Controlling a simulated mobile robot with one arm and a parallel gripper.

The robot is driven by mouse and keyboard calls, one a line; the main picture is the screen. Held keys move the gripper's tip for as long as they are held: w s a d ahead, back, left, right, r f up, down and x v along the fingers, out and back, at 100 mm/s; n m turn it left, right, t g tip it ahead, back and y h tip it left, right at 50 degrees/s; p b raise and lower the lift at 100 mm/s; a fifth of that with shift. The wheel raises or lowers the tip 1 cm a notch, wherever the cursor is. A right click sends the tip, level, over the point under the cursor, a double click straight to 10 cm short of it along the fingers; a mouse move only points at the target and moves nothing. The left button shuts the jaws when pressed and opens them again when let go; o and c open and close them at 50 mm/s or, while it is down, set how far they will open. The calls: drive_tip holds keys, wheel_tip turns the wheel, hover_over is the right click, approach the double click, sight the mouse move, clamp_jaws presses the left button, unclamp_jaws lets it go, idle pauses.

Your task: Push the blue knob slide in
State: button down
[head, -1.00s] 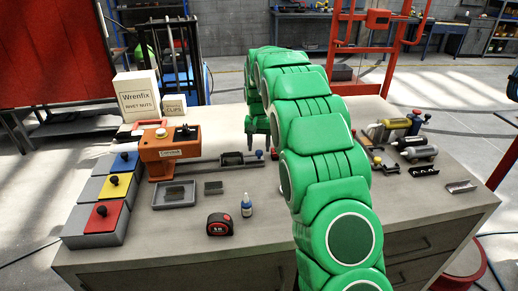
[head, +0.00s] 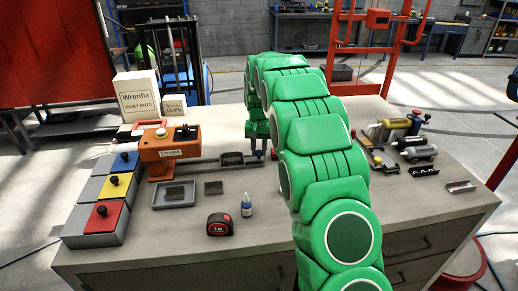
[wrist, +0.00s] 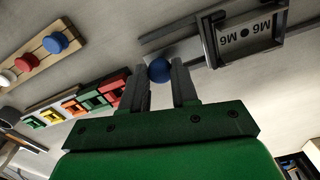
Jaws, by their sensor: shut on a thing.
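The blue knob (wrist: 159,70) shows in the wrist view at the end of a rail, next to a dark slide tray (wrist: 207,46) with an M6 label plate. My gripper (wrist: 164,72) has its two grey fingers around the knob and is shut on it. In the head view my gripper (head: 262,152) is low over the bench at the right end of the slide tray (head: 232,163). My arm hides much of this spot, and I cannot make out the knob clearly there. The rail runs left from the tray to an orange machine (head: 168,153).
A grey tray (head: 160,203), a tape measure (head: 219,225) and a small bottle (head: 246,206) lie in front. The wrist view shows a wooden strip with coloured knobs (wrist: 40,52). Bare bench lies at the front.

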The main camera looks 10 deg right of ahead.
drive_tip(key=a, duration=0.9)
drive_tip(key=shift+a, duration=0.35)
drive_tip(key=c, duration=0.8)
unclamp_jaws()
drive_tip(key=shift+c, duration=0.2)
wheel_tip(320, 180, up, 8)
drive_tip(key=shift+f, duration=0.1)
